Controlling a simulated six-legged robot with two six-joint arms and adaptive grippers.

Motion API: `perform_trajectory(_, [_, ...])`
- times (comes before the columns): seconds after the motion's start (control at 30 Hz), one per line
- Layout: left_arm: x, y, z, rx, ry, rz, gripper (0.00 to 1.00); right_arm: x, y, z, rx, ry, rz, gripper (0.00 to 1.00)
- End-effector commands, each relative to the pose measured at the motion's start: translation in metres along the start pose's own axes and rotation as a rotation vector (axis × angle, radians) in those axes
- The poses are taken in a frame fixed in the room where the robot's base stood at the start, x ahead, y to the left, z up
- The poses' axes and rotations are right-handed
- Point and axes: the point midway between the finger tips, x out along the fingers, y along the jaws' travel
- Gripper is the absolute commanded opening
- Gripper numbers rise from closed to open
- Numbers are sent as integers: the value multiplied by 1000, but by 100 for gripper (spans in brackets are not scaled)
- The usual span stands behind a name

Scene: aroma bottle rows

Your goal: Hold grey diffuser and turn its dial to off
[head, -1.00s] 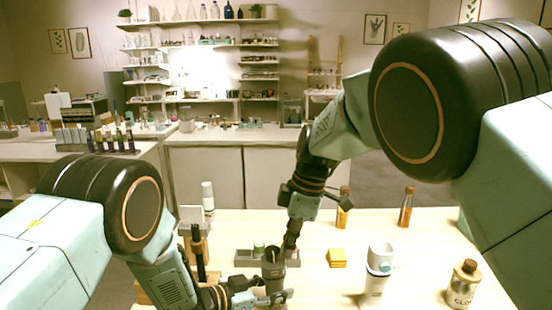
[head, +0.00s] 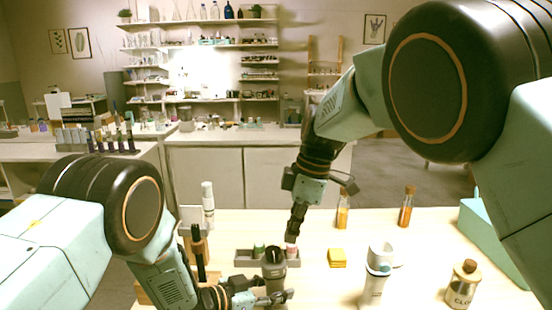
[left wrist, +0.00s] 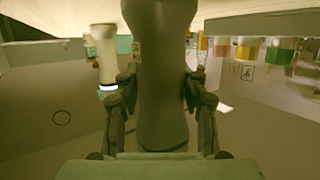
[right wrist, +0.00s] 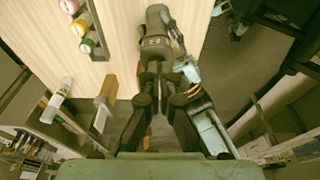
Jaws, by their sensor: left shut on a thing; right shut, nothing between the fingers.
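The dark grey diffuser (head: 273,264) stands upright near the front of the table in the head view. My left gripper (head: 274,299) is shut around its lower body. In the left wrist view the diffuser (left wrist: 163,75) rises between the two fingers. My right gripper (head: 291,239) is shut and empty, raised just above and right of the diffuser's top, apart from it in the head view. In the right wrist view the diffuser (right wrist: 156,42) lies beyond the closed fingertips (right wrist: 155,69). I cannot read the dial's setting.
A grey rack (head: 246,258) with coloured-cap bottles stands right behind the diffuser. Two amber bottles are at the back. A wooden stand is at the left.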

Motion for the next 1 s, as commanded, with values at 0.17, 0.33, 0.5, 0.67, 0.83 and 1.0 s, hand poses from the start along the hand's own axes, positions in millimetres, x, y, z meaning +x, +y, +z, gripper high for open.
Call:
perform_trajectory(0.17, [0,0,2,-2,-3,0,3,-18,1,-4,-1,0,2,0])
perform_trajectory(0.33, [0,0,2,-2,-3,0,3,-24,0,-6,0,-1,1,0])
perform_trajectory(0.5, [0,0,2,-2,-4,-1,3,-24,0,-6,0,0,1,0])
perform_trajectory(0.67, [0,0,2,-2,-4,-1,43,-24,0,-6,0,0,1,0])
perform_trajectory(0.83, [0,0,1,-2,-2,-1,57,-24,0,-6,0,0,1,0])
perform_trajectory(1.0, [0,0,1,-1,-1,-1,68,-24,0,-6,0,0,1,0])
